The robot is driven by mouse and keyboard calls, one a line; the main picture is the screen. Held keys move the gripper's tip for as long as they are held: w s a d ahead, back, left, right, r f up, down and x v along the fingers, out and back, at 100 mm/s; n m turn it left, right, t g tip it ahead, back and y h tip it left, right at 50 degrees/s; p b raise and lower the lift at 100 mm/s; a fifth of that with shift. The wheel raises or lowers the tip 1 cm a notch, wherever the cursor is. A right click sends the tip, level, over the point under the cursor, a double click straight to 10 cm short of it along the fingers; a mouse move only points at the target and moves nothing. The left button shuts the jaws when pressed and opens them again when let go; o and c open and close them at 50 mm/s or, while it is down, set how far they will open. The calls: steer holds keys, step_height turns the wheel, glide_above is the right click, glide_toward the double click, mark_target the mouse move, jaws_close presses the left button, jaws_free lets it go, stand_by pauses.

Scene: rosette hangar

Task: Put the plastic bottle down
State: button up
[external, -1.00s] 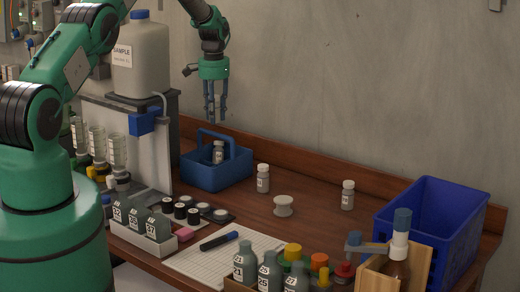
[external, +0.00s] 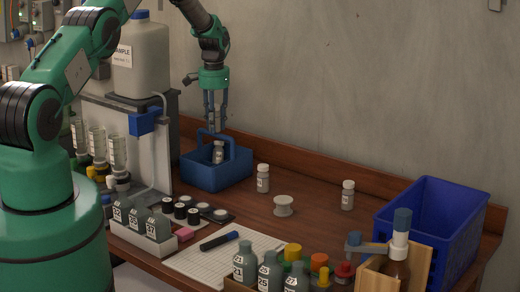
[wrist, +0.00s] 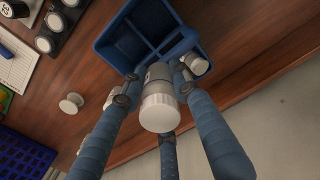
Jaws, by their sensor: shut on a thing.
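My gripper (external: 217,122) is shut on a small plastic bottle with a white ribbed cap (wrist: 159,112), seen between the fingers in the wrist view. It hangs pointing down above the blue divided caddy (external: 200,182), near its handle. The caddy also shows beyond the bottle in the wrist view (wrist: 110,50), with some empty compartments. Another white-capped bottle (external: 218,153) stands inside the caddy; it also shows in the wrist view (wrist: 196,64). The held bottle's lower end points toward the caddy; its exact height above it is hard to tell.
Two similar bottles stand on the table, one near the caddy (external: 263,179) and one farther right (external: 347,195). A white spool (external: 283,206) stands between them. A dark blue bin (external: 455,225) is at the right. The large sample container (external: 140,60) stands left of my gripper.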

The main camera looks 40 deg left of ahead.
steer(key=o, duration=0.8)
steer(key=shift+o, duration=0.2)
steer(key=shift+r, duration=0.1)
steer(key=shift+r+p, duration=0.4)
steer(key=shift+r, duration=0.2)
step_height(320, 180, up, 12)
steer(key=shift+f+b, duration=0.25)
steer(key=shift+b, duration=0.75)
steer(key=shift+r, duration=0.1)
